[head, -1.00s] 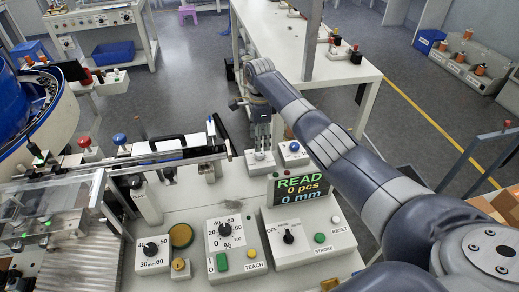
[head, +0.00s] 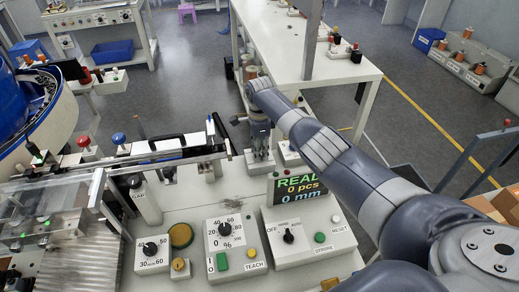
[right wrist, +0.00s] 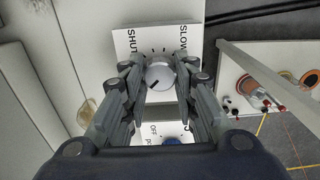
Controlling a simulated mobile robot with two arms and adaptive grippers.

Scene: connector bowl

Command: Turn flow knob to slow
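The flow knob (right wrist: 160,75) is a round, silver-grey dial with a dark pointer mark toward its lower left in the right wrist view. It sits on a white panel (right wrist: 125,42) with "SHUT" lettered on the left and "SLOW" on the right. My right gripper (right wrist: 160,72) is open, with one finger on each side of the knob; I cannot tell whether they touch it. In the head view my right gripper (head: 260,150) points down over a small white box, and hides the knob. My left gripper is not in view.
Another white box (head: 289,154) stands just right of my right gripper. The "READ" display (head: 300,188) is in front of it, and a metal rail (head: 170,160) lies to its left. A white table (head: 300,50) stands behind.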

